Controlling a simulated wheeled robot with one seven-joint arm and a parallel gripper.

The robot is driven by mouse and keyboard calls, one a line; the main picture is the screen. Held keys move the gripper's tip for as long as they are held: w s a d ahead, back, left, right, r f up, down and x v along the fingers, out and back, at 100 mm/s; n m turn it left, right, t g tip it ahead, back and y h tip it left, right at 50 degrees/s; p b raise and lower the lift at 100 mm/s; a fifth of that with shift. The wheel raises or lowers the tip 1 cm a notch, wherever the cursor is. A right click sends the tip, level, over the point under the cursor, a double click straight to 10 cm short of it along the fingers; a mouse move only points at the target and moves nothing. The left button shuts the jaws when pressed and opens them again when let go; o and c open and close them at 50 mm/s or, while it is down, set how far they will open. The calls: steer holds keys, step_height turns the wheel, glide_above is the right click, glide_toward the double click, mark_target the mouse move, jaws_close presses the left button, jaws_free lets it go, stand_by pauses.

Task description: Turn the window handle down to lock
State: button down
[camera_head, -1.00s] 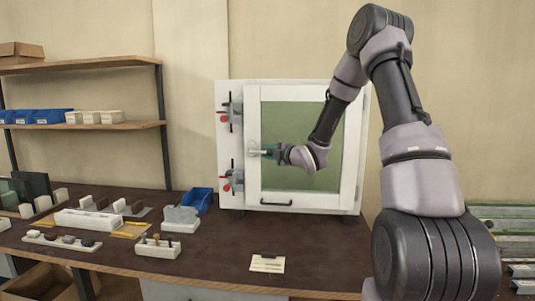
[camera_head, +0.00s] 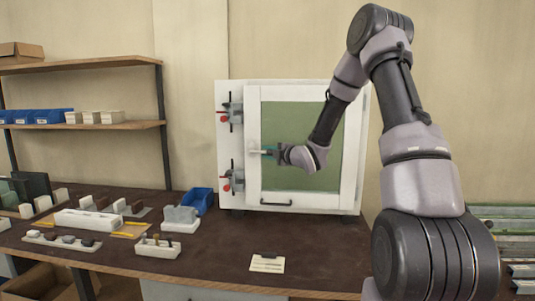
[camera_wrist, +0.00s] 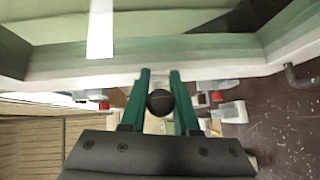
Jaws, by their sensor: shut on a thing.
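The white framed window (camera_head: 352,150) with a green pane stands upright on the bench. Its window handle (camera_head: 254,151) is small and pale, on the left side of the sash. My gripper (camera_head: 266,151) reaches in from the right and its teal fingertips are at the handle. In the wrist view my gripper (camera_wrist: 160,76) is shut on it, with a dark round end (camera_wrist: 159,103) showing between the two green fingers. Most of the handle is hidden by the fingers, and its exact angle is hard to tell.
Two toggle clamps with red tips, the upper (camera_head: 232,113) and the lower (camera_head: 232,180), sit on the left frame. A blue bin (camera_head: 198,199) and several small parts stand left; the bench front is mostly clear.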

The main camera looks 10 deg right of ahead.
stand_by(0.5)
steer(key=shift+w+a+f+m+t+y, duration=0.15)
steer(key=shift+f+m+t+y, duration=0.2)
steer(key=shift+f+m+t, duration=0.35)
steer(key=shift+a+f+m+t+y, duration=0.15)
steer(key=shift+f+m+t+y, duration=0.3)
steer(key=shift+m+t, duration=0.35)
steer(key=c, duration=0.6)
jaws_free()
steer(key=shift+c, duration=0.2)
steer(key=v, duration=1.1)
